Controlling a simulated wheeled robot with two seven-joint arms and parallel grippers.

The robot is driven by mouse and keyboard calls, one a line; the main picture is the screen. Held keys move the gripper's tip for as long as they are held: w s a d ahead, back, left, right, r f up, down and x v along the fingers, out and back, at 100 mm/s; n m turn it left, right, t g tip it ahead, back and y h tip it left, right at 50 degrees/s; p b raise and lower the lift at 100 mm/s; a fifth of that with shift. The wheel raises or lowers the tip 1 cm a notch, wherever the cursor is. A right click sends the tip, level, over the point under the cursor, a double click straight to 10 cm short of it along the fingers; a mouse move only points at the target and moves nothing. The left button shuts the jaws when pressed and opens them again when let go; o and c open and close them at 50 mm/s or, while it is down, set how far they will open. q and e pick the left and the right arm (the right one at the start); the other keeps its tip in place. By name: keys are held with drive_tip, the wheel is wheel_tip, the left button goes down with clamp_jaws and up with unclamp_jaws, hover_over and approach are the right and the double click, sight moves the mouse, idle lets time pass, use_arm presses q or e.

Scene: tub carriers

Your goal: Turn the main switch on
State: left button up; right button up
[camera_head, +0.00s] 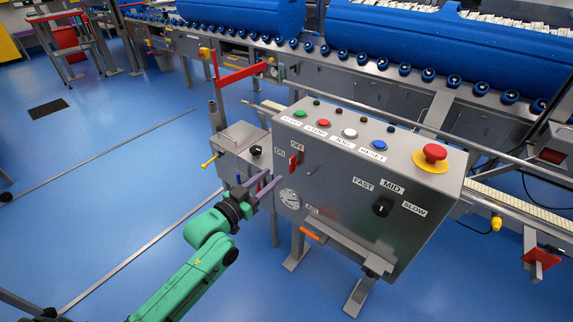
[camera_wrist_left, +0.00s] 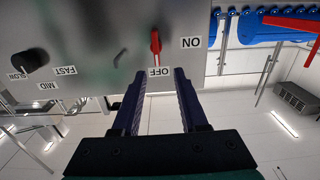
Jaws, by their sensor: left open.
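The main switch is a small red lever (camera_head: 294,161) on the front face of the grey control box (camera_head: 345,180). In the head view its OFF label is above it and its ON label is to its left. The lever (camera_wrist_left: 155,46) also shows in the left wrist view, where the panel appears upside down and the lever lines up with OFF. My left gripper (camera_head: 270,183) is open and empty, with purple fingers, just left of and below the lever. In the left wrist view the fingertips (camera_wrist_left: 159,72) stand either side of the OFF label, apart from the lever.
A black speed knob (camera_head: 382,207) is at the panel's right. Several buttons and a red emergency stop (camera_head: 435,153) are on top. A smaller grey box (camera_head: 240,138) stands behind my left gripper.

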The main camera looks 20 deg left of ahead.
sight(290, 163)
use_arm(q)
drive_tip(key=x, duration=0.8)
drive_tip(key=shift+s+d, duration=0.15)
drive_tip(key=shift+d, duration=0.1)
drive_tip(key=shift+w, duration=0.25)
drive_tip(key=shift+d, duration=0.1)
drive_tip(key=shift+c, duration=0.6)
drive_tip(key=c, duration=0.5)
clamp_jaws()
use_arm(e)
drive_tip(key=shift+s+d+f, duration=0.15)
